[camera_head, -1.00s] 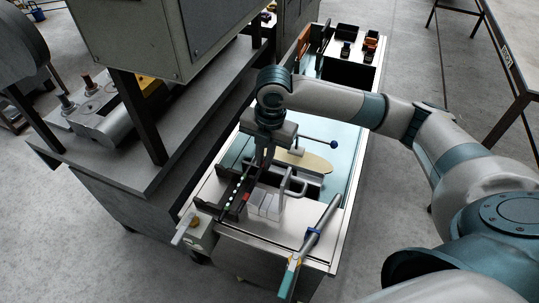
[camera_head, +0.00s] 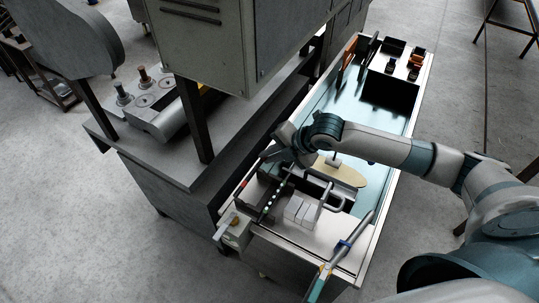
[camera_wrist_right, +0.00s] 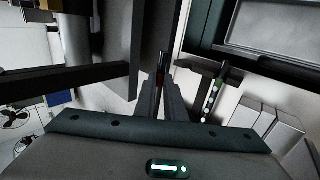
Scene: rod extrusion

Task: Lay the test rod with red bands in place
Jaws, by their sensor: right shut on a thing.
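My right gripper (camera_head: 270,156) is shut on the test rod with red bands (camera_head: 243,184). In the head view it is at the left side of the bench, above the edge facing the grey machine. In the right wrist view the rod (camera_wrist_right: 161,64) shows end-on between the two fingers (camera_wrist_right: 161,98), dark with a red part; most of its length is hidden. A dark rod with white and green dots (camera_head: 270,204) lies beside the white blocks and also shows in the right wrist view (camera_wrist_right: 212,98). My left gripper is out of view.
White blocks (camera_head: 299,210) stand near the bench's front. A tool with a teal and orange end (camera_head: 322,280) lies across the front right corner. The grey machine (camera_head: 235,45) rises close on the left. Small boxes (camera_head: 396,46) stand at the far end.

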